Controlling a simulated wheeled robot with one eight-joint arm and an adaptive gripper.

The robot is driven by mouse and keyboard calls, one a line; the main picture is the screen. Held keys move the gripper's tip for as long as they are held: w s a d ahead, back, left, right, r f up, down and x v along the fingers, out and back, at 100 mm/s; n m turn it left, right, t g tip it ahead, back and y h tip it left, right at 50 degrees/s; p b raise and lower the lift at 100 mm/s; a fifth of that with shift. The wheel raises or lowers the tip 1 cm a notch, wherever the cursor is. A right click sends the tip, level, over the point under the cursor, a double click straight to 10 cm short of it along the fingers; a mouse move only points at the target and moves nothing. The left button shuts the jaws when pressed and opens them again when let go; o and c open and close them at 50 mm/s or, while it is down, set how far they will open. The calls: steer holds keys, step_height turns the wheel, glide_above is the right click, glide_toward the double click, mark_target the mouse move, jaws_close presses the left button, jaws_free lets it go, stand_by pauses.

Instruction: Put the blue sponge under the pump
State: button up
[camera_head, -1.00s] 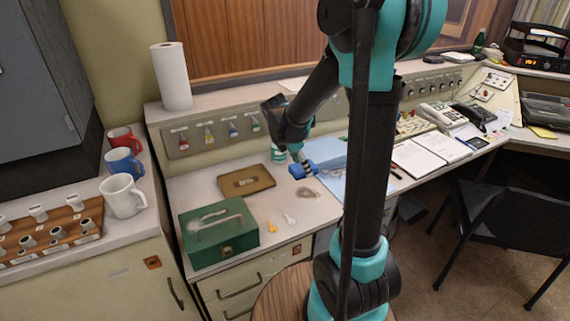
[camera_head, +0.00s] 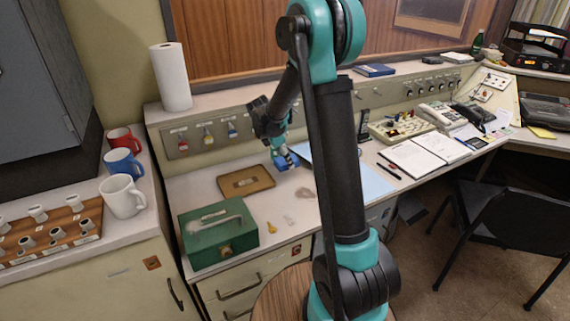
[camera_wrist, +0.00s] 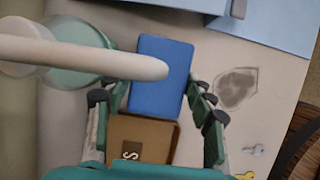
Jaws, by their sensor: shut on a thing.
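The blue sponge (camera_wrist: 158,80) is between the two fingers of my gripper (camera_wrist: 153,118), which is shut on it. In the head view the sponge (camera_head: 291,161) shows as a small blue patch at my gripper (camera_head: 284,157), low by the counter. The pump's white spout (camera_wrist: 110,62) reaches in from the left in the wrist view, crossing in front of part of the sponge. Its teal body (camera_wrist: 85,38) lies left of the sponge. In the head view the pump is mostly hidden behind my gripper. Whether the sponge touches the counter is unclear.
A brown tray (camera_head: 235,189) lies left of the gripper, with a green box (camera_head: 205,250) in front. A yellow key (camera_head: 271,227) and a grey stain (camera_wrist: 238,88) are on the counter. A light blue sheet (camera_head: 372,181) lies right. The counter's front middle is mostly clear.

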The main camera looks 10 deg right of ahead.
steer(key=shift+w+f, duration=0.2)
steer(key=shift+f, duration=1.05)
steer(key=shift+f, duration=0.6)
steer(key=o, duration=0.7)
steer(key=d+v, duration=0.1)
steer(key=v, duration=1.2)
steer(key=s+d+f+m+t+y, duration=0.1)
steer(key=s+d+f+m, duration=0.1)
steer(key=s+m, duration=0.5)
steer(key=s+d+f+m+t+y, duration=0.1)
steer(key=s+d+f+m+y, duration=0.1)
steer(key=s+m, duration=0.5)
steer(key=s+d+f+m+y, duration=0.1)
steer(key=s+d+f+m, duration=0.2)
steer(key=s+m, duration=0.4)
steer(key=shift+s+d+f+m+t, duration=0.1)
steer(key=shift+s+d+f+t, duration=0.05)
steer(key=shift+s, duration=1.15)
steer(key=shift+s+d+f+m+t, duration=0.1)
steer(key=shift+s+f, duration=0.05)
steer(key=shift+s, duration=1.15)
steer(key=shift+s+d+f+m+t, duration=0.1)
steer(key=shift+s+d+f+t, duration=0.1)
steer(key=shift+s, duration=1.15)
